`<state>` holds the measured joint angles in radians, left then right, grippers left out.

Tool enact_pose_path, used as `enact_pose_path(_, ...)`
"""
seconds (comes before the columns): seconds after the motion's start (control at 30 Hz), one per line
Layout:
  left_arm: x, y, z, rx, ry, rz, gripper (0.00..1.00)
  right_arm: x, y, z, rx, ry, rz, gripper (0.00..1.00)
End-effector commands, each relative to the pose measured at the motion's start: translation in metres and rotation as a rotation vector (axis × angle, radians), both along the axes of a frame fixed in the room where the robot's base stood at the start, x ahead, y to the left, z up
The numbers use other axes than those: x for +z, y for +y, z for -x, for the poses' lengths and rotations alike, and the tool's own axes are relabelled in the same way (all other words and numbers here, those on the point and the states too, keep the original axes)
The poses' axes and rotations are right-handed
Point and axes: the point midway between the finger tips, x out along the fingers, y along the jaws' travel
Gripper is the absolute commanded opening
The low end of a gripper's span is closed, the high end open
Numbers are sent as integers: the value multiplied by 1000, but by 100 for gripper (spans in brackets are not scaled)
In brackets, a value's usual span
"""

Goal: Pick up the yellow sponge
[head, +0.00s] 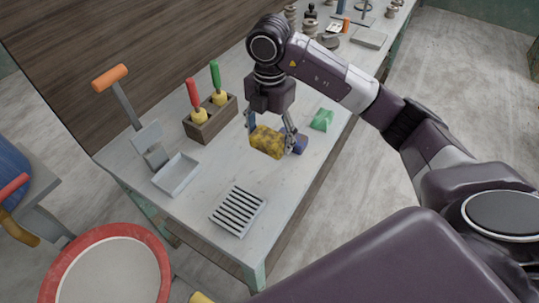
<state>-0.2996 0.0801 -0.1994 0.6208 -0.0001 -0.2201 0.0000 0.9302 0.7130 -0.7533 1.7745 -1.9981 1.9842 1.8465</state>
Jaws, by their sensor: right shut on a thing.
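The yellow sponge (266,141) is a mottled yellow block above the middle of the white table (187,218). My right gripper (270,137) points down with its fingers on either side of the sponge and is shut on it. I cannot tell for certain whether the sponge still touches the table. My left gripper is not in view.
A blue object (299,143) lies just right of the sponge, partly hidden, and a green piece (322,120) lies further right. A slatted rack (238,211), a shallow tray (176,174) and a wooden box (211,120) with red-handled and green-handled tools stand nearby.

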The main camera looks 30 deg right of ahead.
Motion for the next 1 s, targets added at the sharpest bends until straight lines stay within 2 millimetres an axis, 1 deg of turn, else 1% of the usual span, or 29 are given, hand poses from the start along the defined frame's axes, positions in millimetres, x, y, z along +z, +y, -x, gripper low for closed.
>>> enact_pose_path(0.03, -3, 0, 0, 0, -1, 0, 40, 13, 0, -1, 1, -7, 1, 52)
enact_pose_path(0.2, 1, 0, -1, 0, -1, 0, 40, 45, 0, -1, 0, -4, 3, 52)
enact_pose_path(0.3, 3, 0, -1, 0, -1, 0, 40, 60, -1, -1, 0, -4, 3, 52)
enact_pose_path(0.43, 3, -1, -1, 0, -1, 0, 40, 74, 0, -1, 0, -3, 1, 52)
enact_pose_path(0.7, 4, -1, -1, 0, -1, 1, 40, 89, 0, 0, 0, 0, 0, 52)
enact_pose_path(1.0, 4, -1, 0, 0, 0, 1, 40, 91, 0, 0, 0, 1, 0, 52)
